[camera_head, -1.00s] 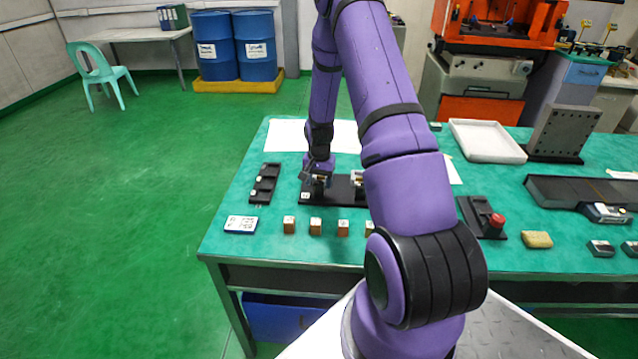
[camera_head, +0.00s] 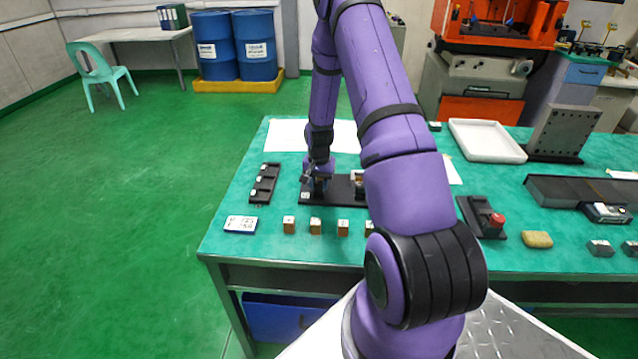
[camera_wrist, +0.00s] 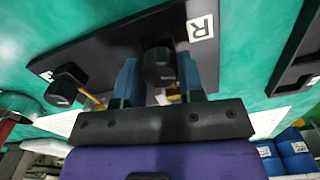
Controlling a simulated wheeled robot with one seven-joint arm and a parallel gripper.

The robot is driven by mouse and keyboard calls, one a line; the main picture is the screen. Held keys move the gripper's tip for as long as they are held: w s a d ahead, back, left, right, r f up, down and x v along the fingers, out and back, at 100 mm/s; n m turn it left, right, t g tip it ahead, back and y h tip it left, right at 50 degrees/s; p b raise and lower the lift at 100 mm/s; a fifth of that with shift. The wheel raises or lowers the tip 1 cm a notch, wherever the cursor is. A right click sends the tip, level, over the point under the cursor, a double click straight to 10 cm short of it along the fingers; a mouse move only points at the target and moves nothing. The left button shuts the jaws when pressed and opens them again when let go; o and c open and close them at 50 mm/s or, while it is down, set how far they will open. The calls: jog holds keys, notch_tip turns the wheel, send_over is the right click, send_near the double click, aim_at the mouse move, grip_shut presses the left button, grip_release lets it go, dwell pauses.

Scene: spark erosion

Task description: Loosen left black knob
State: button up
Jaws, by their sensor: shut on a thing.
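A dark fixture plate (camera_head: 335,194) lies on the green bench top in the head view, with a small white label at its left end. My gripper (camera_head: 316,186) is at that left end, pointing down. In the wrist view the plate (camera_wrist: 110,58) bears two black knobs. My gripper (camera_wrist: 158,80) has its two blue-grey fingers on either side of the left black knob (camera_wrist: 158,66), next to the label, and is shut on it. The other black knob (camera_wrist: 66,86) stands free further along the plate. The fingers partly hide the held knob, and my arm hides the plate's right part in the head view.
A black tray (camera_head: 264,184) lies left of the plate. Several small brown blocks (camera_head: 315,226) and a white label card (camera_head: 240,224) lie in front. A red emergency button (camera_head: 496,220), a yellow sponge (camera_head: 537,239) and a white tray (camera_head: 487,140) are to the right.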

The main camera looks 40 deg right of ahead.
aim_at(319, 183)
jog(key=n, duration=1)
jog(key=shift+n, duration=0.4)
jog(key=n, duration=1)
jog(key=shift+n, duration=0.5)
jog(key=o, duration=0.9)
notch_tip(319, 183, up, 11)
jog(key=shift+f, duration=0.1)
